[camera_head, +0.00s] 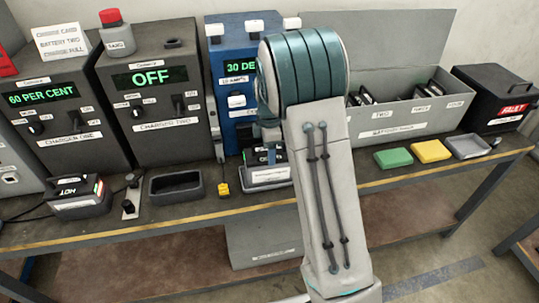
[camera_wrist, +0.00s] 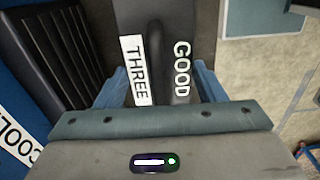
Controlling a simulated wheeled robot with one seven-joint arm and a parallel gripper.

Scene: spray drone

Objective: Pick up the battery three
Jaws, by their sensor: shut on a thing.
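Battery three (camera_wrist: 138,70), a dark block with a raised handle and labels reading THREE and GOOD, fills the middle of the wrist view. My gripper (camera_wrist: 160,84) has its blue fingers on either side of the battery and is shut on it. In the head view my arm hides most of the gripper. A dark unit with a small green light (camera_head: 262,156) shows at the arm's left edge above a grey dock (camera_head: 265,177); I cannot tell if it is the held battery.
A blue machine (camera_head: 228,75) stands behind the dock. A grey battery box (camera_head: 425,112) with numbered slots is to the right, with green (camera_head: 393,157) and yellow (camera_head: 431,151) pads before it.

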